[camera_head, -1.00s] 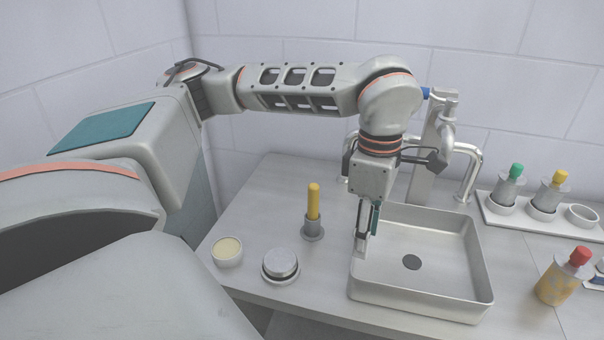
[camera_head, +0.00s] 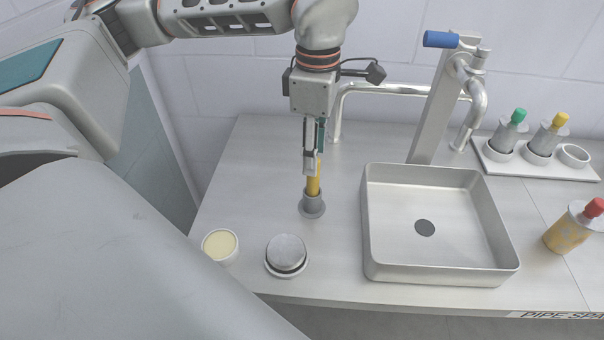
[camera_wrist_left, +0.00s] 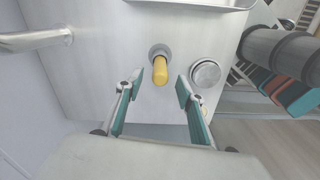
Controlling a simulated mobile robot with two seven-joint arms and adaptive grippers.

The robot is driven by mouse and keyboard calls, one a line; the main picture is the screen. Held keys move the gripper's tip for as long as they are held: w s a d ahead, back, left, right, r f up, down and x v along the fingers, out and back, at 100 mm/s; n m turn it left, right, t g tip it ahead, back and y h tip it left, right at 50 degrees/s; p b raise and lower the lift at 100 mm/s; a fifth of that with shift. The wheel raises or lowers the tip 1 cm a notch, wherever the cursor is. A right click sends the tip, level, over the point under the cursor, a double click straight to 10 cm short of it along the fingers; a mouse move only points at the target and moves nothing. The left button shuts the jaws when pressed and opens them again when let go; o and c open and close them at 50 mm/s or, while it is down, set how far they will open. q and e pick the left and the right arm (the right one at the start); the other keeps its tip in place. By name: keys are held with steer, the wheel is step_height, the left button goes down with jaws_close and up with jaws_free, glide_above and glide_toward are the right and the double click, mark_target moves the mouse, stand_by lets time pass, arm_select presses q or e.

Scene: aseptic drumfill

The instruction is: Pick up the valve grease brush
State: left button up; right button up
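The valve grease brush (camera_head: 313,184) has a yellow handle and stands upright in a grey holder (camera_head: 312,206) on the counter. In the left wrist view the yellow handle (camera_wrist_left: 160,70) shows ahead of my fingertips, roughly between their lines. My left gripper (camera_head: 311,160) hangs pointing down at the brush and overlaps the top of its handle in the head view. In the left wrist view its teal-padded fingers (camera_wrist_left: 156,88) are spread apart with nothing between them. My right gripper is not seen in the head view.
A cup of pale grease (camera_head: 220,245) and a round metal piece (camera_head: 286,254) stand in front of the holder. A steel sink (camera_head: 440,220) with a tap (camera_head: 438,105) is to the right.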

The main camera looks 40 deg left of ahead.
mark_target(312, 179)
arm_select(q)
steer(key=shift+s+f, duration=0.1)
steer(key=shift+f, duration=3.8)
jaws_close()
